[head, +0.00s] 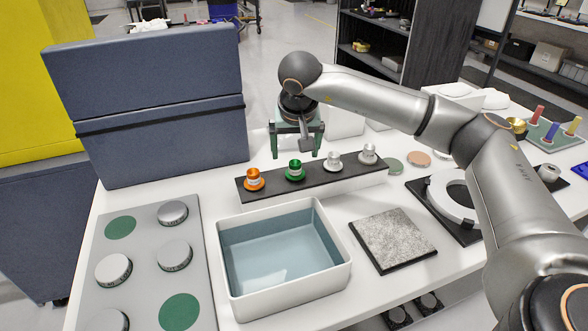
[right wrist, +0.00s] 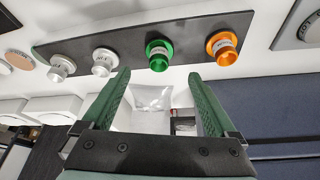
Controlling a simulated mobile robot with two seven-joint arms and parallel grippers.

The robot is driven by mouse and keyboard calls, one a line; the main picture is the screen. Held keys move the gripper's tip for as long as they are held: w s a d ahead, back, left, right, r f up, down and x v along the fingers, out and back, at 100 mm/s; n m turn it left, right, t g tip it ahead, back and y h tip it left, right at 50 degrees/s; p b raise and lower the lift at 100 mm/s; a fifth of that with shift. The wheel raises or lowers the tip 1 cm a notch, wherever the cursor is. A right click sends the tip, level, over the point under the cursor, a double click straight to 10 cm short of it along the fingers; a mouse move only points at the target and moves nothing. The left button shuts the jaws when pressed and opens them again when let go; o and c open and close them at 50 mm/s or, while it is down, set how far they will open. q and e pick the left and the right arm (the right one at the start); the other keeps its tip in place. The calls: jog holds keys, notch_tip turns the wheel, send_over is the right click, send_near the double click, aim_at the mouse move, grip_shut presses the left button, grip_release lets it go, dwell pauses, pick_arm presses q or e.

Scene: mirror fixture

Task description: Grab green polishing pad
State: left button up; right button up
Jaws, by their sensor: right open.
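A green flanged piece (head: 295,170) stands on a black strip (head: 335,173), between an orange one (head: 254,180) and two silver ones (head: 333,162). In the right wrist view the green piece (right wrist: 158,54) lies just beyond the fingertips, between their lines. My right gripper (head: 296,150) is open and empty, fingers down, just above and behind the green piece, apart from it. It also shows open in the right wrist view (right wrist: 161,76). My left gripper is out of view.
A white bin with a blue-grey inside (head: 285,288) stands in front of the strip. A speckled square plate (head: 393,238) lies to its right, with a white ring (head: 452,197) beyond. A tall dark blue padded block (head: 150,100) stands at the left.

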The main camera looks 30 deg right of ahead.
aim_at(295, 165)
jog(key=x, duration=0.6)
jog(key=shift+w+d+f+p, duration=0.15)
jog(key=shift+f+p, duration=0.2)
grip_shut()
dwell(0.5)
